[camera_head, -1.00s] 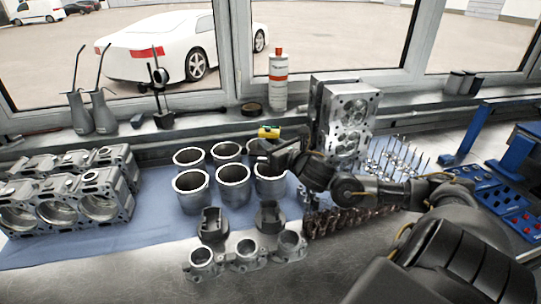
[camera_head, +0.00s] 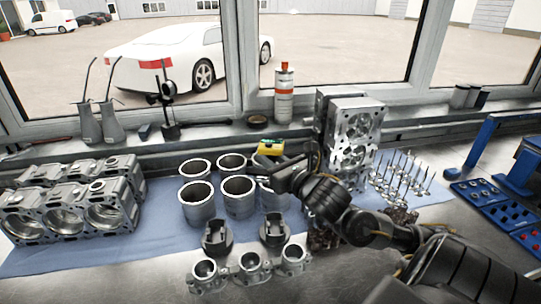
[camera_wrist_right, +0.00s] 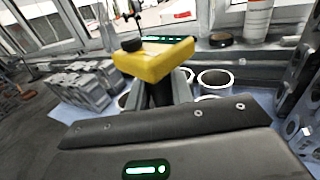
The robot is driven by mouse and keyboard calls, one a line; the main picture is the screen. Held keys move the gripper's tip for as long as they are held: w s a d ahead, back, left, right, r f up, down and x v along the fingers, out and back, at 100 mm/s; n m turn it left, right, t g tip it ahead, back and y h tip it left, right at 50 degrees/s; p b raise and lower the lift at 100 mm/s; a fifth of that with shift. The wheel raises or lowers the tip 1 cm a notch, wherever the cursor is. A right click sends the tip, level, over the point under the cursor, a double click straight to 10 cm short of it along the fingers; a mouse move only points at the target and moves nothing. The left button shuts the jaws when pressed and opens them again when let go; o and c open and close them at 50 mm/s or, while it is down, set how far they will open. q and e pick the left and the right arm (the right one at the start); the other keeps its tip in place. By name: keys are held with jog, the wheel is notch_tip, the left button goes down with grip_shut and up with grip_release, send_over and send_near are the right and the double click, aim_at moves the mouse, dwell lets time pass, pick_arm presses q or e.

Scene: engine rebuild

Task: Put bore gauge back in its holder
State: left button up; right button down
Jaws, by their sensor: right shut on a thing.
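The bore gauge (camera_head: 270,147) shows as a small yellow body with a green patch, above the back right of the cylinder liners. In the right wrist view the yellow gauge body (camera_wrist_right: 154,60) is large, with a black knob on top and a dark stem below. My right gripper (camera_head: 277,170) is shut on the gauge and holds it over the liners. It also shows in the right wrist view (camera_wrist_right: 166,98). The gauge's lower end is hidden by the gripper and liners. I cannot make out its holder. My left gripper is not in view.
Several metal liners (camera_head: 198,204) stand on the blue cloth, with two pistons (camera_head: 216,238) in front. An engine block (camera_head: 75,208) is at left, a cylinder head (camera_head: 350,140) stands beside my right arm. A spray can (camera_head: 284,95) and dial stand (camera_head: 168,105) are on the sill.

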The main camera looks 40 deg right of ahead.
aim_at(271, 149)
jog(key=shift+r, duration=0.15)
jog(key=shift+r+p, duration=1.4)
